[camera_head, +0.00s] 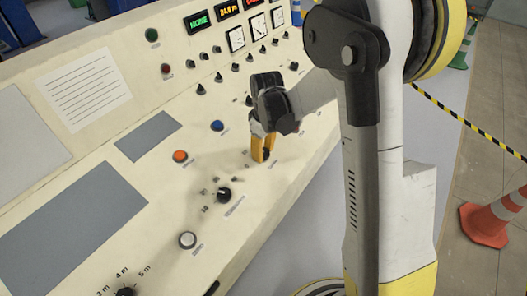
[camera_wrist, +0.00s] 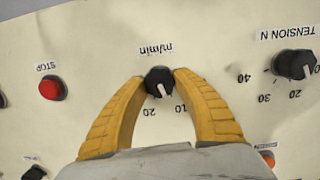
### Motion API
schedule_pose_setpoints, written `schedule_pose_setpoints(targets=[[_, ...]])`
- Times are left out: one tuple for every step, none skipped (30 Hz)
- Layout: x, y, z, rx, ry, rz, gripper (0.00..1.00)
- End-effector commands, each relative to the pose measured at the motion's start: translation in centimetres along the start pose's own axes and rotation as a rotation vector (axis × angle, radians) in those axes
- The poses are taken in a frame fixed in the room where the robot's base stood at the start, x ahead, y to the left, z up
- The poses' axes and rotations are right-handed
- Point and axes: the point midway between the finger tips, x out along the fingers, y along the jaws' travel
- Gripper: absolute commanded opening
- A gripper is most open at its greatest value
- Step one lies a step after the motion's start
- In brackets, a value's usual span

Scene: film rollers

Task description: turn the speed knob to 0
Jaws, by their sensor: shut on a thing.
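The speed knob (camera_wrist: 158,80) is black and round, with a white pointer line, under a label reading "m/min" that appears upside down in the wrist view. Its pointer faces the lower edge of the wrist view, between the printed 20 and 10. My gripper (camera_wrist: 158,82) has yellow fingers, one on each side of the knob, with the tips against it. In the head view my gripper (camera_head: 262,155) points down at the sloped console panel (camera_head: 215,110) and mostly hides the knob. No 0 mark is readable in the wrist view.
In the wrist view the "TENSION N" knob (camera_wrist: 294,65) is at right and a red STOP button (camera_wrist: 52,89) at left. In the head view a blue button (camera_head: 217,125), an orange button (camera_head: 180,156) and another black knob (camera_head: 224,195) stand near my gripper.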

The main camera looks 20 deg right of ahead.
Motion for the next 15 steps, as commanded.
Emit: schedule_pose_setpoints(targets=[[0.08, -0.10, 0.03, -0.042, -0.001, 0.007, 0.05], [0.08, -0.11, 0.04, -0.070, -0.001, 0.012, 0.05], [0.08, -0.13, 0.05, -0.107, -0.001, 0.019, 0.05], [0.08, -0.13, 0.05, -0.135, -0.001, 0.024, 0.05], [0.08, -0.14, 0.06, -0.163, -0.001, 0.030, 0.05], [0.08, -0.16, 0.05, -0.200, -0.001, 0.037, 0.05], [0.09, -0.18, 0.05, -0.228, 0.000, 0.042, 0.05], [0.09, -0.21, 0.06, -0.256, 0.000, 0.047, 0.05], [0.10, -0.23, 0.07, -0.293, -0.001, 0.053, 0.05], [0.10, -0.24, 0.07, -0.322, -0.001, 0.058, 0.05], [0.11, -0.24, 0.07, -0.350, -0.001, 0.064, 0.05], [0.12, -0.23, 0.08, -0.387, -0.001, 0.071, 0.05], [0.12, -0.23, 0.08, -0.415, -0.001, 0.077, 0.05], [0.12, -0.24, 0.09, -0.443, -0.001, 0.082, 0.05], [0.12, -0.25, 0.12, -0.480, -0.001, 0.088, 0.05]])
